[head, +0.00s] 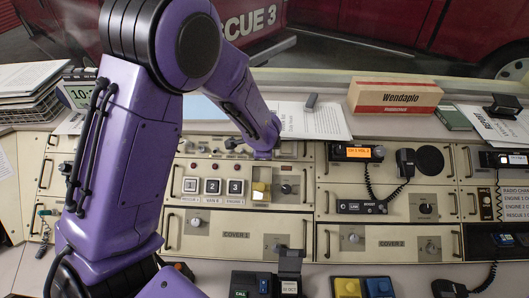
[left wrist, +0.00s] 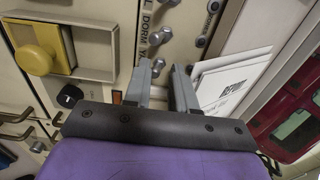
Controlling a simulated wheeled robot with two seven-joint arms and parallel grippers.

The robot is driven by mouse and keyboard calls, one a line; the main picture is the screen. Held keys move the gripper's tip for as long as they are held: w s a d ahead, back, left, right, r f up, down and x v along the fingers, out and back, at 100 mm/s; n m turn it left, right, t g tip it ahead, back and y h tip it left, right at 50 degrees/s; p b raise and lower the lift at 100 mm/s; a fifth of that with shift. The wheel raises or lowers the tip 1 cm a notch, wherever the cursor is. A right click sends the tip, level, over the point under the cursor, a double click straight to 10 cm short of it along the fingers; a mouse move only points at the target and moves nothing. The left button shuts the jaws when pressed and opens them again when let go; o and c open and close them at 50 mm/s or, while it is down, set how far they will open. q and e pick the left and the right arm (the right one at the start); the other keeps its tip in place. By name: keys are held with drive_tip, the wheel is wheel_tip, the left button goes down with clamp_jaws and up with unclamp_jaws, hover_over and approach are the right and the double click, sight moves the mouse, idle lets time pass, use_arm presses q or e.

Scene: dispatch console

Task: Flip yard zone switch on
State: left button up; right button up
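My left arm comes in from the left in the head view, and its gripper end (head: 264,152) is over the upper console panel; the fingers are hard to make out there. In the left wrist view the two grey fingers of my left gripper (left wrist: 161,82) are apart, with nothing visibly held. Small metal toggle switches (left wrist: 200,42) stand on the panel just beyond the fingertips. One toggle knob (left wrist: 158,63) is close to the fingertips; contact cannot be told. Printed labels beside them read "DORM" and a partly hidden "YA…", likely the yard switch. My right gripper is not in view.
A yellow block-like control (head: 261,190) and numbered buttons (head: 213,186) sit below the toggles. A black knob (left wrist: 70,95) is beside the gripper. White papers (head: 315,122) lie behind the panel. A radio with an orange display (head: 357,152) is to the right.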

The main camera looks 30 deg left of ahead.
use_arm(q)
drive_tip(key=shift+w+a+r, duration=0.15)
drive_tip(key=shift+w+r, duration=0.1)
drive_tip(key=shift+s+r+p, duration=0.1)
drive_tip(key=shift+r+p, duration=0.35)
drive_tip(key=shift+p, duration=0.05)
drive_tip(key=shift+p+v, duration=1.2)
drive_tip(key=shift+v, duration=1.3)
